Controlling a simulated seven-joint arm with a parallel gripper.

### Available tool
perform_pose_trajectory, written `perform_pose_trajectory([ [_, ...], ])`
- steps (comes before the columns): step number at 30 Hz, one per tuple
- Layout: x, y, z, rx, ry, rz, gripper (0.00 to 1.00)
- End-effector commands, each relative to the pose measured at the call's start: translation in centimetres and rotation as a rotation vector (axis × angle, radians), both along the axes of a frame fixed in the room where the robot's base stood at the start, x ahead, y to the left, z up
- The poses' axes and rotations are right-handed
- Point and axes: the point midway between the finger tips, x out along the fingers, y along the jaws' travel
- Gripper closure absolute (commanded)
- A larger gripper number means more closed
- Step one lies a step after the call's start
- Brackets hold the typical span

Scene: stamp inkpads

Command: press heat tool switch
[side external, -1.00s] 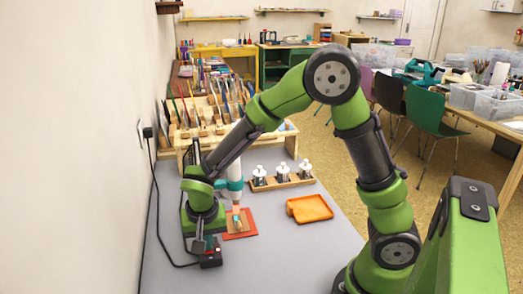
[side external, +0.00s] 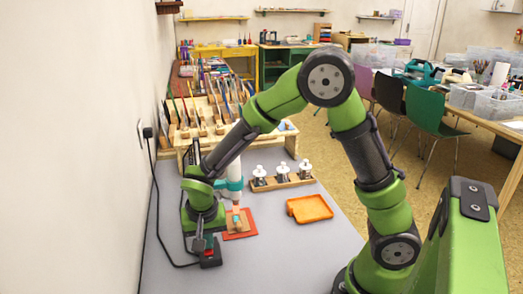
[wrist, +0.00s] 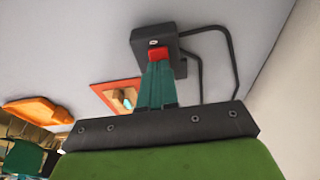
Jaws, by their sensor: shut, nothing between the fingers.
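The heat tool switch is a red button (wrist: 158,56) on a black box (wrist: 152,40) in the wrist view. The box also shows in the side view (side external: 211,258), on the grey table near the wall. My gripper (wrist: 158,66) has its green fingers together and empty. The fingertips are right at the near edge of the red button in the wrist view. In the side view my gripper (side external: 208,243) points down over the box. I cannot tell whether it touches. The white and teal heat tool (side external: 235,180) stands upright above an orange-red mat (side external: 247,229).
A small piece (side external: 237,219) is on the mat under the heat tool. An orange tray (side external: 310,208) and a wooden rack (side external: 283,182) with white-topped bottles stand to the right. A black cord (side external: 158,225) runs from the box to the wall. The table's front middle is clear.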

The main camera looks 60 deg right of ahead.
Motion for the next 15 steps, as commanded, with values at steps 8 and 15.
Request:
perform_pose_trajectory([
  [8,-0.1,0.3,1.6,0.001,-0.004,0.002,1.0],
  [15,-1.7,1.8,6.4,0.002,-0.007,0.004,1.0],
])
